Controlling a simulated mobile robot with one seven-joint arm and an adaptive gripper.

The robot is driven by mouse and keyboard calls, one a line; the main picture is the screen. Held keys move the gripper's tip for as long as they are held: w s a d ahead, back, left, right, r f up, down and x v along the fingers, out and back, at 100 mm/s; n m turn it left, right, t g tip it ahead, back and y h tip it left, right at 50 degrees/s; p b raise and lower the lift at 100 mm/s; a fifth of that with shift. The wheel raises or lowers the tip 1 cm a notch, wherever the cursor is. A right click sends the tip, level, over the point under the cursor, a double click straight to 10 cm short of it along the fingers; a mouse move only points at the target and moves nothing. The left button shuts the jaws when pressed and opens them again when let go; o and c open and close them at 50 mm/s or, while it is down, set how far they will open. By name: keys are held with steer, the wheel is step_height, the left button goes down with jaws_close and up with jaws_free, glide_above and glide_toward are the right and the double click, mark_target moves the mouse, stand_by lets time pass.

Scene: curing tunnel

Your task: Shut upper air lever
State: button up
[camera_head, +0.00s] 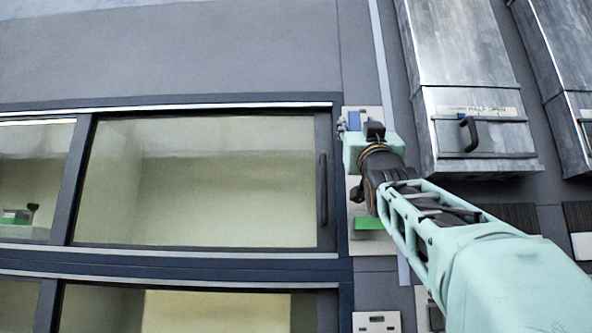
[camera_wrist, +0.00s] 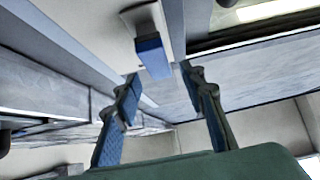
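The upper air lever appears as a blue-ended handle (camera_head: 354,121) on a pale plate right of the upper window in the head view. In the wrist view the blue lever (camera_wrist: 152,55) sticks out from its pale mount. My gripper (camera_wrist: 160,75) is open, its two blue-padded fingers spread apart with the lever's end close to the gap between the tips. Neither finger clearly touches it. In the head view my gripper's end is at the plate, and the wrist hides part of it.
A green lever (camera_head: 369,223) sits lower on the same panel strip. A window with a dark vertical handle (camera_head: 322,190) lies to the left. A metal duct box with a black handle (camera_head: 468,134) stands right of my arm. A white socket plate (camera_head: 376,322) is below.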

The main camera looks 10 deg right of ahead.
mark_target(355, 121)
steer(key=shift+p+x, duration=2.3)
jaws_close()
